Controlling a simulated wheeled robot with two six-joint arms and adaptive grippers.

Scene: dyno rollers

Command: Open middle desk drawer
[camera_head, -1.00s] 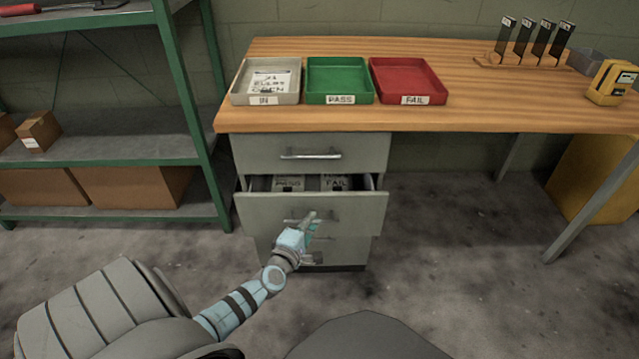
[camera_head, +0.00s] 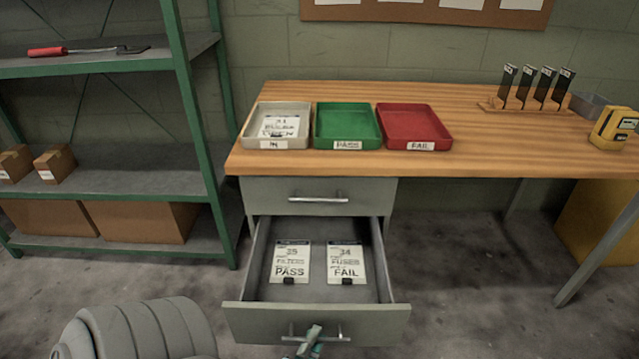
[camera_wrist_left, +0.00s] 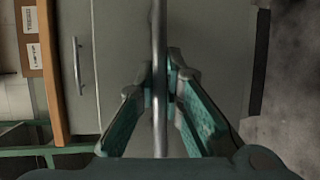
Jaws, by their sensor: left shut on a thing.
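The middle desk drawer (camera_head: 316,327) is pulled well out from the grey drawer unit under the desk. Inside lie two cards, one marked PASS (camera_head: 291,262) and one marked FAIL (camera_head: 345,264), each with a dark clip. My left gripper (camera_head: 312,343) is at the drawer's bar handle (camera_head: 330,338), at the bottom edge of the head view. In the left wrist view, its two fingers (camera_wrist_left: 172,85) are shut on the handle bar (camera_wrist_left: 159,40). The top drawer (camera_head: 318,196) above is closed. My right gripper is not in view.
On the wooden desk top (camera_head: 460,160) stand an IN tray (camera_head: 252,130), a green PASS tray (camera_head: 347,128) and a red FAIL tray (camera_head: 414,128). A green-framed shelf (camera_head: 190,120) stands at the left. Floor (camera_head: 460,290) right of the drawer is clear.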

